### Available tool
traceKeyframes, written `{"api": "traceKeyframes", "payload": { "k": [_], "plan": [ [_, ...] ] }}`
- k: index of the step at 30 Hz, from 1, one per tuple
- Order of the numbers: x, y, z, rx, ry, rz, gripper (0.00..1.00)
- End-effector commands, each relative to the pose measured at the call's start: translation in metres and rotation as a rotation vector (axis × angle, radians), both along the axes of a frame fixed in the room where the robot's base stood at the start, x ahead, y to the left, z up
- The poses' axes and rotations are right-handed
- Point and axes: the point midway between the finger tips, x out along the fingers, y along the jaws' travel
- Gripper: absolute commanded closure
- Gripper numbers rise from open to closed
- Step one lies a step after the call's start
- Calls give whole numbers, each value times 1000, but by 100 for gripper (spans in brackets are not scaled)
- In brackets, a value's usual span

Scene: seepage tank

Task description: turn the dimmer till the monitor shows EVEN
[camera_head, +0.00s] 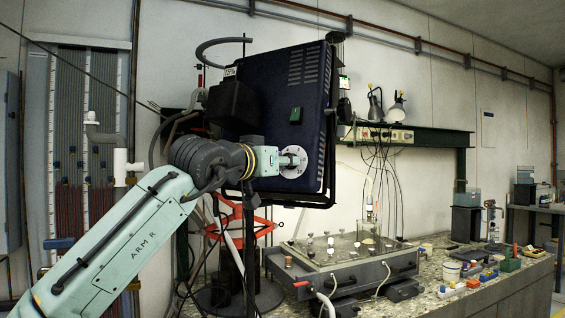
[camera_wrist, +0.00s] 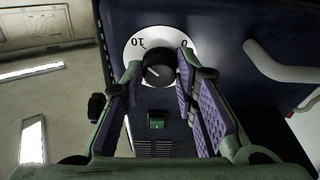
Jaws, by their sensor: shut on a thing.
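The dimmer (camera_wrist: 160,72) is a black knob on a white dial plate (camera_wrist: 136,44), fixed to a dark blue lamp housing (camera_head: 285,85). The plate shows 10 on the left and 0 on the right, upside down in the wrist view. A pale pointer line on the knob slants across its face. My gripper (camera_wrist: 159,62) has one purple-padded finger on each side of the knob and is shut on it. In the head view my gripper (camera_head: 289,160) meets the dial from the left. I cannot make out a monitor reading EVEN or any other word.
A green switch (camera_head: 296,115) sits above the dial in the head view. A black bracket (camera_head: 333,150) edges the housing. Cables hang behind.

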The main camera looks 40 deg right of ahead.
Motion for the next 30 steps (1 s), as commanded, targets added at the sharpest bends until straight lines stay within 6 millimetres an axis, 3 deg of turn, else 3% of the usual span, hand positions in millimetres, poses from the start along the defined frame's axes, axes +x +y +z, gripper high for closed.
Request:
{"api": "traceKeyframes", "payload": {
  "k": [14,30],
  "plan": [
    [-1,-1,-1,-25,63,12,100],
    [-5,-3,0,-186,476,103,100]
  ]
}}
